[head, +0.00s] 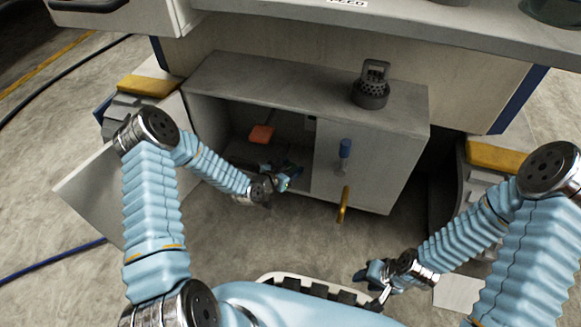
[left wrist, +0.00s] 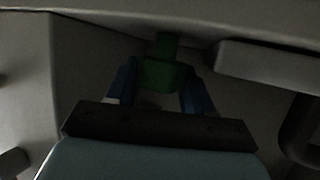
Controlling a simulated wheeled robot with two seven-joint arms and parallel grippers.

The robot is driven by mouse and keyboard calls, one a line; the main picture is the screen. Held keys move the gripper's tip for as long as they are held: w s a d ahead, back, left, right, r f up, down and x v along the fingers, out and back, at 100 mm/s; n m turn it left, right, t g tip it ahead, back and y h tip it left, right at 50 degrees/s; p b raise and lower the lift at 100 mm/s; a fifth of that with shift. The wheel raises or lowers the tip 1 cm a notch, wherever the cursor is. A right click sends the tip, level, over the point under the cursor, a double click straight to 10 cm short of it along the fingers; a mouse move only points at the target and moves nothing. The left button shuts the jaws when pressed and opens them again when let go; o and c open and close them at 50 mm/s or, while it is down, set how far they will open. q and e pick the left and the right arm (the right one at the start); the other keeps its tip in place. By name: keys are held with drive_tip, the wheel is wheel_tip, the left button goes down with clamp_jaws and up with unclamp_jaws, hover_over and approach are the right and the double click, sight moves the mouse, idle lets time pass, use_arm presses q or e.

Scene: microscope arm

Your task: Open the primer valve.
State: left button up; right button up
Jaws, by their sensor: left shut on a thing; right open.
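In the left wrist view a green block-like part (left wrist: 163,70) with a narrower stem above it sits between the blue fingers of my left gripper (left wrist: 160,88). The gripper is shut on it; I take it for the valve's handle, but the dark view leaves this unsure. In the head view my left gripper (head: 288,178) reaches into the open left bay of a grey cabinet (head: 255,82), and its fingers mostly hide the green part. My right gripper (head: 370,287) is open and empty, low at the right, apart from the cabinet.
The cabinet's white door (head: 92,192) hangs open at left. An orange block (head: 261,134) lies inside the bay.

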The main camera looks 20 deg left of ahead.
use_arm(q)
drive_tip(key=n+y, duration=0.3)
drive_tip(key=y, duration=0.1)
drive_tip(key=shift+d+t, duration=0.1)
drive_tip(key=shift+t, duration=0.3)
drive_tip(key=shift+n+y+p, duration=0.3)
drive_tip(key=shift+n+y, duration=1.7)
drive_tip(key=shift+y, duration=0.1)
drive_tip(key=o, duration=1)
drive_tip(key=shift+c, duration=0.2)
drive_tip(key=p+v, duration=0.2)
drive_tip(key=v, duration=1.1)
drive_tip(key=shift+s+d+r+p, duration=0.2)
drive_tip(key=shift+s+r+p, duration=0.05)
drive_tip(key=shift+s+p, duration=0.05)
